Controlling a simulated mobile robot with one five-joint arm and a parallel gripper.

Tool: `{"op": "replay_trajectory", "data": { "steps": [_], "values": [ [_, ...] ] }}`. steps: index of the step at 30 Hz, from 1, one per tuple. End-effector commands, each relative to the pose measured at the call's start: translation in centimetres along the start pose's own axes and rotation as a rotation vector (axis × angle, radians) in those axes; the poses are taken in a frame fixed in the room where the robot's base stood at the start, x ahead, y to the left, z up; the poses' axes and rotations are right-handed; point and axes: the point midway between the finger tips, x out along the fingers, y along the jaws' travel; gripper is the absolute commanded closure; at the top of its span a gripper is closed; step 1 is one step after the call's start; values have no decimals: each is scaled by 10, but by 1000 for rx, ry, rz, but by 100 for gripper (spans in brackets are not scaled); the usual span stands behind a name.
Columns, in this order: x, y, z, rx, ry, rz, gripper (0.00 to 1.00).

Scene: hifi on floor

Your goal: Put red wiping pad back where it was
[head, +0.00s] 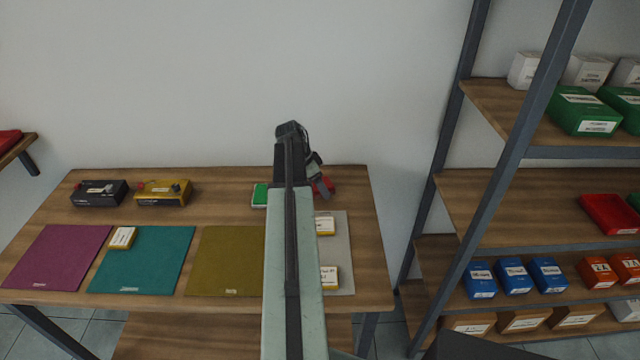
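A red object (329,186), possibly the red wiping pad, shows at the back right of the wooden table, partly hidden by my gripper. My gripper (322,184) is at the end of my arm, over or against that red object. Whether its fingers are open, shut or touching the red object is not clear. A green pad-like block (260,195) with a white edge lies left of my arm.
Purple (62,258), teal (150,266), olive (225,262) and grey (342,250) mats lie along the table front. Small yellow-and-white boxes sit on the teal and grey mats. Black (99,194) and yellow (163,193) devices stand behind. A stocked shelf (480,210) stands right.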

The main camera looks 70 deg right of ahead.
Motion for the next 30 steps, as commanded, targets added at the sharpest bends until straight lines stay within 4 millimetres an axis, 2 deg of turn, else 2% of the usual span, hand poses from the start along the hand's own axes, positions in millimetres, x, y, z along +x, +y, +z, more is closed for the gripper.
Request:
{"op": "replay_trajectory", "data": {
  "steps": [12,15,19,27,29,30],
  "values": [
    [-95,0,-5,-2,0,-2,17],
    [-112,0,-4,0,0,-1,17],
    [-119,0,-2,0,0,-1,17],
    [-116,0,-1,1,0,-1,17],
    [-118,-1,5,-13,-2,-4,17],
    [-122,-2,16,-45,-7,-10,17]
  ]
}}
